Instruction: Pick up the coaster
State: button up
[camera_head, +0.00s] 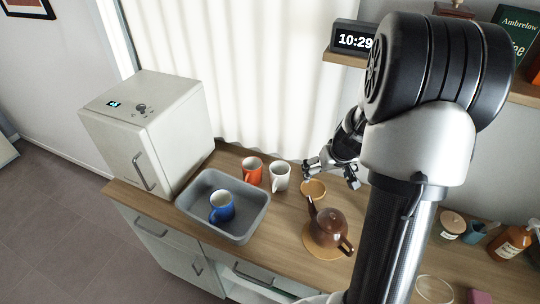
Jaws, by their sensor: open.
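A small round tan coaster (313,188) lies on the wooden counter, behind the teapot and right of the white mug. My gripper (332,178) is open just above and behind the coaster, its fingers spread around the far edge. Nothing shows between the fingers. A larger round tan mat (314,244) lies nearer the front, with a brown teapot (328,225) standing on it.
A white mug (279,177) and an orange mug (252,170) stand left of the coaster. A grey tray (258,220) holds a blue mug (221,207). A white box appliance (150,130) stands at the left. A shelf (334,57) hangs above.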

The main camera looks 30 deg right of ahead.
jog(key=b, duration=0.4)
send_near(313, 190)
jog(key=shift+x, duration=0.75)
jog(key=x, duration=0.5)
jog(key=shift+w+f, duration=0.1)
jog(key=shift+f, duration=0.2)
jog(key=shift+c, duration=0.4)
jog(key=c, duration=1)
